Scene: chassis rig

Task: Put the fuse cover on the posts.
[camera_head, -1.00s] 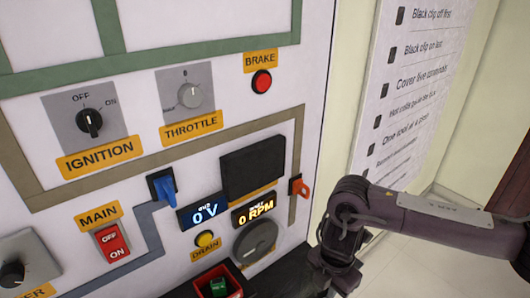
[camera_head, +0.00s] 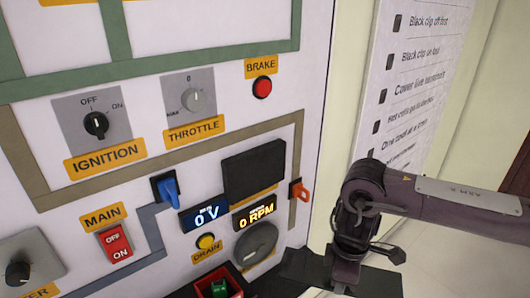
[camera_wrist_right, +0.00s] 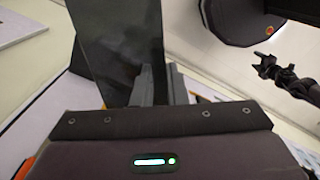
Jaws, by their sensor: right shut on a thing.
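In the right wrist view my right gripper (camera_wrist_right: 155,85) is shut on a flat black plate, which looks like the fuse cover (camera_wrist_right: 112,45). The plate stands out beyond the grey fingers. In the head view my right wrist (camera_head: 345,268) is at the bottom, right of the panel's lower edge, and the jaws are hidden or cut off. A black flat shape (camera_head: 300,268) lies beside it, and I cannot tell whether it is the held plate. No posts can be made out. My left gripper is not in the head view.
The panel has a black rectangle (camera_head: 253,171), a blue lever (camera_head: 167,189), an orange-red tab (camera_head: 299,190), a grey dial (camera_head: 256,244) and a red main switch (camera_head: 115,242). A red bin (camera_head: 238,280) holding a green item stands below. A printed list (camera_head: 415,80) hangs at right.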

